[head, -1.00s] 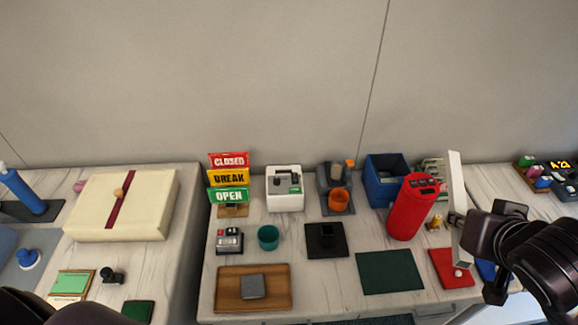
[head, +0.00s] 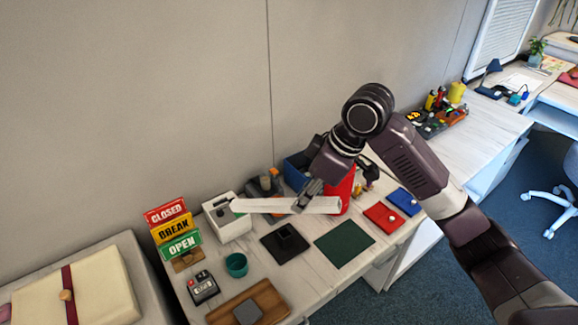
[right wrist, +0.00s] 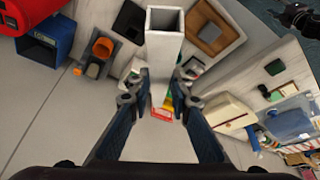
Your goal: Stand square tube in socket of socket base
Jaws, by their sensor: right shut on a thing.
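The white square tube (head: 270,205) is held nearly level above the table in the head view. My right gripper (head: 306,197) is shut on it right of its middle. In the right wrist view the tube (right wrist: 165,50) stands out between the fingers (right wrist: 160,85), its hollow end facing up the picture. The black socket base (head: 270,246), a flat square plate with a raised square socket, sits on the table below the tube, apart from it. It also shows in the right wrist view (right wrist: 124,25). A dark gripper, apparently my left (right wrist: 296,16), shows small there; its jaws are unclear.
A red canister (head: 343,190) and blue bin (head: 294,168) stand behind my right gripper. A white device (head: 228,222) is near the tube's left end. A green mat (head: 344,240), teal cup (head: 236,265) and wooden tray (head: 270,298) surround the base.

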